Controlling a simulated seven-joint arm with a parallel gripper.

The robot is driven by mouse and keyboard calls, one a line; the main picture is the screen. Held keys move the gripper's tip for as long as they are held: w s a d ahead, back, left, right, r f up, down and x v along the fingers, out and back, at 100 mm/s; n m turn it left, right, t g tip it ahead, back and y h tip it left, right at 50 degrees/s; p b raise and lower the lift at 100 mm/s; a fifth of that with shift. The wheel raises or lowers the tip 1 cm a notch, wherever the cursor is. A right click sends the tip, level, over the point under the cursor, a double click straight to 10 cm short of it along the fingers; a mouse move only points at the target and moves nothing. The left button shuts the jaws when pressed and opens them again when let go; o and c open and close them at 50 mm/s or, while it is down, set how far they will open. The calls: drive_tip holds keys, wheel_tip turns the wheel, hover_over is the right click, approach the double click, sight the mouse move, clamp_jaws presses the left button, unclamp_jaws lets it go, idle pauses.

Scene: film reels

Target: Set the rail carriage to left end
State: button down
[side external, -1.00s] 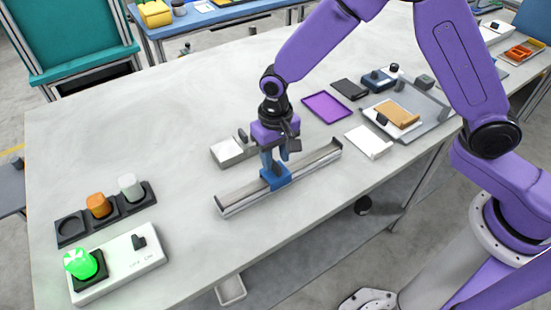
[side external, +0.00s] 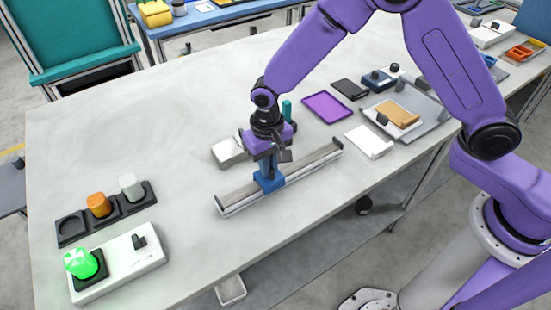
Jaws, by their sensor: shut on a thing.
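The silver rail (side external: 312,163) lies on the grey table, running from lower left to upper right, with a dark stop at each end. The blue carriage (side external: 269,182) sits on the rail, a little left of its middle. Bare rail shows on both sides of it, with a shorter stretch toward the left end. My gripper (side external: 267,165) points down over the carriage and is shut on its upright handle. The fingers hide most of the handle.
A light box (side external: 228,152) stands just behind the rail. A white switch box (side external: 120,264) with a green button (side external: 80,262) and a black holder (side external: 105,212) with orange and white pegs lie at left. A purple tray (side external: 328,109) and white block (side external: 368,142) lie at right.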

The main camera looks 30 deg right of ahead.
drive_tip(key=a, duration=1)
drive_tip(key=shift+a, duration=0.2)
drive_tip(key=c, duration=1.1)
unclamp_jaws()
drive_tip(key=shift+c, duration=0.2)
drive_tip(key=shift+r, duration=0.1)
wheel_tip(320, 180, up, 17)
drive_tip(key=shift+r, duration=0.15)
drive_tip(key=s+d+f+n, duration=0.1)
drive_tip(key=s+d+n, duration=0.5)
drive_tip(key=s+d, duration=0.7)
drive_tip(key=s+d+f+n, duration=0.1)
drive_tip(key=s+d+n, duration=0.5)
drive_tip(key=s+d, duration=0.6)
drive_tip(key=d, duration=0.7)
drive_tip(key=shift+s+d+n, duration=0.2)
drive_tip(key=shift+s+n, duration=0.1)
drive_tip(key=shift+s, duration=0.05)
